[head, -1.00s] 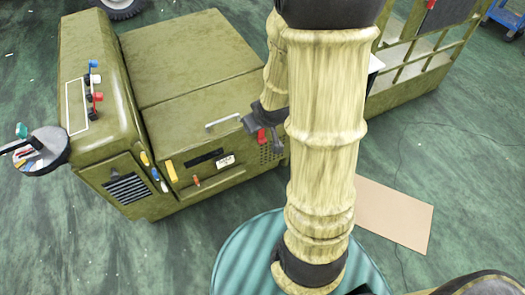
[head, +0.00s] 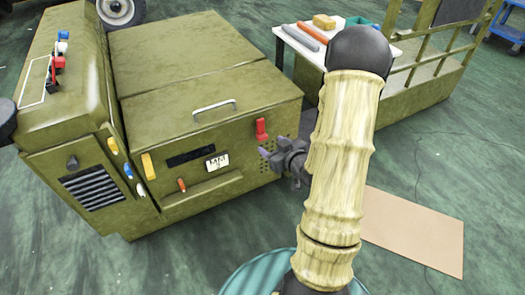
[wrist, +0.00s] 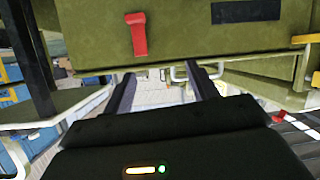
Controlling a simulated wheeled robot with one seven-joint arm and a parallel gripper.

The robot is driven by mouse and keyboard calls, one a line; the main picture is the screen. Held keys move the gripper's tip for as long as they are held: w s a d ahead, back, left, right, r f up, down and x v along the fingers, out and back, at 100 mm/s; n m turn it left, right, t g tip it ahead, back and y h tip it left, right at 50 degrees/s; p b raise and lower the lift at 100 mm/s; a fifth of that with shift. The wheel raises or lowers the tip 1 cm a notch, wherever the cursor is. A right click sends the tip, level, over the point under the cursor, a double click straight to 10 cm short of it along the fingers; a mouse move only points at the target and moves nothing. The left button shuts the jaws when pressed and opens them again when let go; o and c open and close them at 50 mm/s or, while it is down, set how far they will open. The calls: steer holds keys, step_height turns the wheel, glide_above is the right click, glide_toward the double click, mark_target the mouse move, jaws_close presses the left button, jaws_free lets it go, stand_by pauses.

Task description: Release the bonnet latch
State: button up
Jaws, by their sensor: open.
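The red latch (head: 261,129) is on the upper right front of the olive bonnet (head: 210,80), near a perforated vent. It looks upright and stands clear of my gripper. In the wrist view the red latch (wrist: 137,36) shows at the top, beyond the fingertips and a little left of the middle between them. My gripper (head: 267,160) is just below and right of the latch in the head view. In the wrist view my gripper (wrist: 160,75) has its two dark fingers spread apart with nothing between them.
A silver bar handle (head: 214,106) lies on the bonnet's top. Below it on the front are a dark slot, a white label and a small orange lever (head: 181,184). A white table (head: 290,38) with coloured blocks stands behind. A tan sheet (head: 412,230) lies on the floor.

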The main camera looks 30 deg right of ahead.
steer(key=s+d+f+m+t+b, duration=0.1)
steer(key=d+f+t+b, duration=0.1)
steer(key=f+b, duration=0.3)
steer(key=s+d+f+t+b, duration=0.1)
steer(key=d+f+t+b, duration=0.1)
steer(key=f+b, duration=0.4)
steer(key=shift+s+m+h, duration=0.3)
steer(key=shift+m, duration=0.1)
steer(key=shift+w, duration=0.1)
